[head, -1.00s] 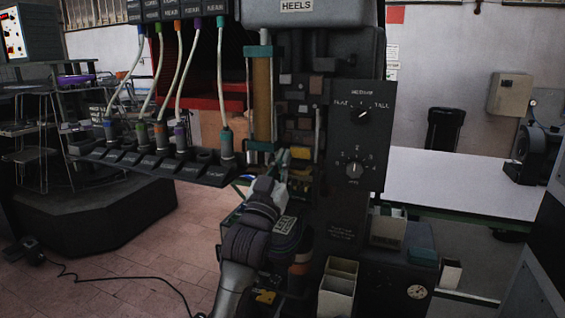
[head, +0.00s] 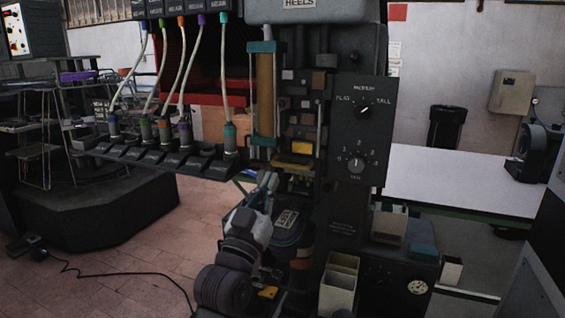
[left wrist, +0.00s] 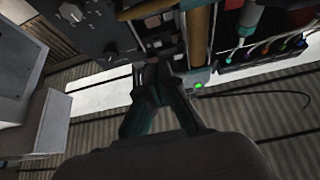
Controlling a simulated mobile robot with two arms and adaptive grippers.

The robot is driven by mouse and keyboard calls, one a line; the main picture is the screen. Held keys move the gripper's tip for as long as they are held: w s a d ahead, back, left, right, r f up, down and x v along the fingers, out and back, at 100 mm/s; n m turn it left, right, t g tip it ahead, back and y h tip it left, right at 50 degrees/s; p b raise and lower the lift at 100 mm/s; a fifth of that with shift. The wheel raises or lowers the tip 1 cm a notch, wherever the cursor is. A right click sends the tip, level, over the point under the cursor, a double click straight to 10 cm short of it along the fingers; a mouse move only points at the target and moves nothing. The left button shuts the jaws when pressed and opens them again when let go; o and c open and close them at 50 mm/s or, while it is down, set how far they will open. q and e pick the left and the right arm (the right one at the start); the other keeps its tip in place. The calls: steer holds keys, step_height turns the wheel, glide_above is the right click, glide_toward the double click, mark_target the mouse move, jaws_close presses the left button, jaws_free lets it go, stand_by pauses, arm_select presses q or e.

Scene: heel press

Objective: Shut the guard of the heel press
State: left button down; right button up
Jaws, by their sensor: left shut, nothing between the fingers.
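The heel press (head: 350,215) is a dark machine with a HEELS label at its top. A tall amber panel with teal ends (head: 265,95), which looks like the guard, stands upright at the left of the press opening. The opening beside it is uncovered, with heel-like blocks and a yellow part (head: 302,147) showing. My left gripper (head: 268,180) is shut and empty, below the panel's lower teal end and apart from it in the picture. In the left wrist view its fingers (left wrist: 160,75) point toward the press, with the amber panel (left wrist: 197,40) just to the right. My right gripper is not in view.
A rack with several cabled plugs (head: 160,155) juts out left of the panel. The dial panel (head: 361,130) is right of the opening. An open cream bin (head: 339,285) stands low in front. A white table (head: 465,180) is at the right; open tiled floor lies lower left.

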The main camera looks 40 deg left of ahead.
arm_select(q)
steer(key=p+x, duration=0.5)
steer(key=x, duration=0.5)
steer(key=f, duration=0.4)
steer(key=shift+w+a+f, duration=0.15)
steer(key=shift+w, duration=0.25)
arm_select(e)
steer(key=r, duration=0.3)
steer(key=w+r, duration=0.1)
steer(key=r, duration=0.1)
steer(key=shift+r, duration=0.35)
arm_select(q)
step_height(320, 180, down, 2)
steer(key=shift+f+b, duration=0.25)
steer(key=shift+b, duration=0.6)
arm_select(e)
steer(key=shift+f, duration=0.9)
